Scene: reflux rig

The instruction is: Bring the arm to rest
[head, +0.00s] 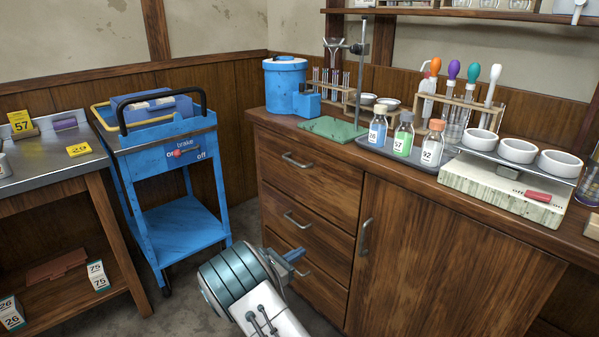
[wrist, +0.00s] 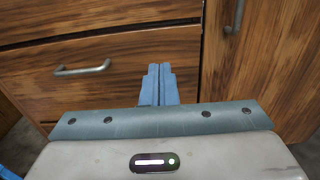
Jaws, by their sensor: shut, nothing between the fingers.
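My gripper (head: 292,257) hangs low in front of the wooden drawer cabinet, below the bench top. In the wrist view its two blue fingers (wrist: 159,84) are together, with nothing between them. They point toward the front of the cabinet (wrist: 115,35), near the seam between the drawers and the door. I cannot tell the exact gap between the fingertips and the wood.
A drawer handle (wrist: 82,68) and the door handle (wrist: 236,17) stick out near my gripper. A blue cart (head: 185,215) stands to the left. The bench carries bottles (head: 402,139), a balance (head: 505,190) and a retort stand (head: 359,75). Floor shows between cart and cabinet.

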